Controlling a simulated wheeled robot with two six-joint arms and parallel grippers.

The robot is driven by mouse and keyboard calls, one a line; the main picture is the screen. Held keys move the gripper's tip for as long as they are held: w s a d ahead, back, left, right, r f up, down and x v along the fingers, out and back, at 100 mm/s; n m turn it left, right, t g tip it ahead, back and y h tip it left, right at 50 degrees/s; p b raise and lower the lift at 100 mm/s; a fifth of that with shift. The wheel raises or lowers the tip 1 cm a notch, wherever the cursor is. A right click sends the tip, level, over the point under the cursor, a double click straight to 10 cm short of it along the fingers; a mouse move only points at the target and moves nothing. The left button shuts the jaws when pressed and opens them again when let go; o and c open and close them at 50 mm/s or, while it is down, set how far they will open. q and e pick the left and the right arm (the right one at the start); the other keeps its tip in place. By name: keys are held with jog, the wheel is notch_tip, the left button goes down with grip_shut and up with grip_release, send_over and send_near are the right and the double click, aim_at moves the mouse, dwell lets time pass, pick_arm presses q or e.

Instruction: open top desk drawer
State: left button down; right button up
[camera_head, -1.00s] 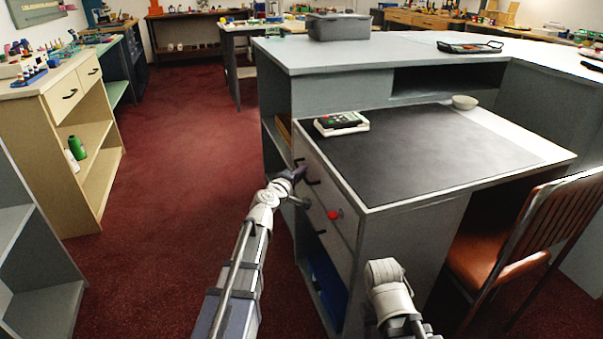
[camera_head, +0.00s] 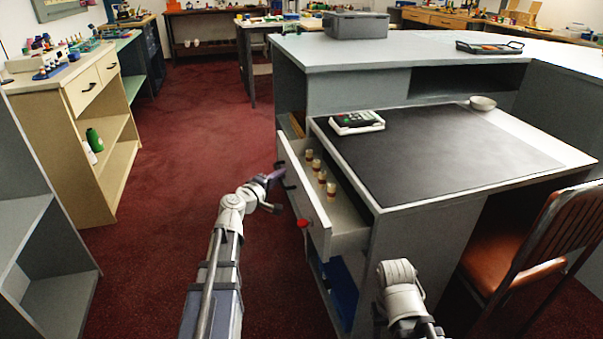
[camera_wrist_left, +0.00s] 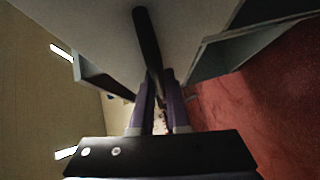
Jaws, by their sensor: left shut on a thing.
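The top desk drawer (camera_head: 317,217) is pulled out from the desk, and its inside shows several small bottles with pale caps (camera_head: 316,165). My left gripper (camera_head: 277,176) is at the dark handle on the drawer's front. In the left wrist view its purple fingers (camera_wrist_left: 158,98) are closed on the black handle bar (camera_wrist_left: 147,38). Part of the handle is hidden by the fingers. My right gripper is out of view; only part of that arm shows low in the head view.
A red round piece (camera_head: 303,222) sits by the drawer front. A calculator-like device (camera_head: 357,122) and a bowl (camera_head: 482,103) stand on the desk. A brown chair (camera_head: 520,235) is at right. Red carpet (camera_head: 200,140) left of the drawer is clear.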

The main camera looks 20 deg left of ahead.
pick_arm(q)
jog(key=s+a, duration=0.8)
jog(key=a, duration=0.3)
jog(key=shift+a, duration=0.4)
jog(key=c, duration=0.9)
grip_release()
jog(key=p+v, duration=0.1)
jog(key=v, duration=0.6)
jog(key=shift+s+r, duration=0.1)
jog(key=shift+s, duration=0.3)
jog(key=shift+a, duration=0.1)
